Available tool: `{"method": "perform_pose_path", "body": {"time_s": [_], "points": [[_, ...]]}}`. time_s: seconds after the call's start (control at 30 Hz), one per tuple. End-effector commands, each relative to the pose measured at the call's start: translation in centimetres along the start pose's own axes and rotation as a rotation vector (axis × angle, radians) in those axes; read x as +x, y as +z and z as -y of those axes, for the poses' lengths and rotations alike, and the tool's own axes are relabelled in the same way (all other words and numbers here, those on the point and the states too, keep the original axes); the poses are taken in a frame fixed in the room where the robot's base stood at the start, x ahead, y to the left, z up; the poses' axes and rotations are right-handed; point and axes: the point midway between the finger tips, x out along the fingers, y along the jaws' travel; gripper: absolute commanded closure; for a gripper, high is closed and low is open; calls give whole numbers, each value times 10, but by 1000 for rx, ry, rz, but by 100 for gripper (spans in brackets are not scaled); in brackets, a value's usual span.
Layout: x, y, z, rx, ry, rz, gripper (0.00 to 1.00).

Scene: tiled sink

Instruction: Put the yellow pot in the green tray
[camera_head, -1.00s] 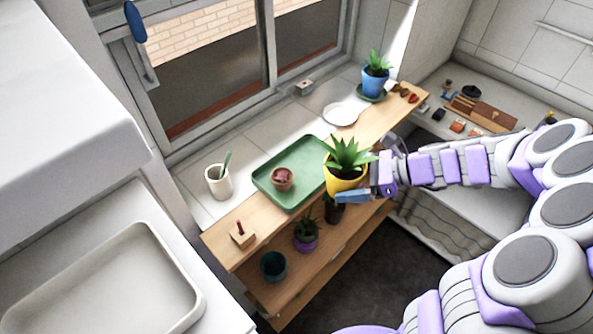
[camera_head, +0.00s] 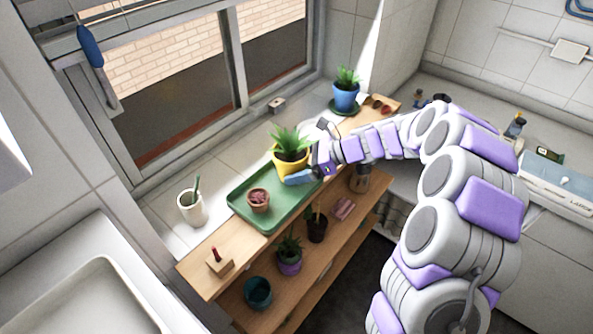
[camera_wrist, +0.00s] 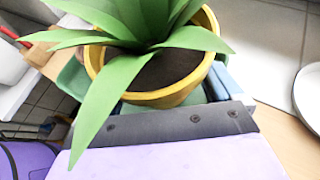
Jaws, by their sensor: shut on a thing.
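The yellow pot (camera_head: 289,166) holds a spiky green plant. My gripper (camera_head: 300,176) is shut on the pot from its right side. In the head view the pot appears over the far right part of the green tray (camera_head: 245,220); I cannot tell whether its base touches the tray. In the wrist view the yellow pot (camera_wrist: 165,97) is upright in front of the gripper (camera_wrist: 215,85), with a bit of the green tray (camera_wrist: 73,78) behind it. A small terracotta pot (camera_head: 258,202) with a pink plant stands in the tray.
A white cup (camera_head: 191,208) stands left of the tray and a small wooden block (camera_head: 219,262) near the shelf's front left. A blue pot (camera_head: 346,95) stands at the far right end. Several pots, including a purple one (camera_head: 289,265), sit on the lower shelf.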

Motion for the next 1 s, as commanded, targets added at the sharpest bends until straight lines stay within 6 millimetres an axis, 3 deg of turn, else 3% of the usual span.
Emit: {"method": "perform_pose_path", "body": {"time_s": [0.1,0.43,0.47,0.5,0.8,1.0], "points": [[9,-13,-1,1,3,1,56],[9,-14,-1,0,2,1,56],[10,-15,-1,0,2,0,6],[9,-15,-1,0,2,0,2],[8,-14,0,0,1,0,0],[-19,-12,0,1,-3,0,0]]}}
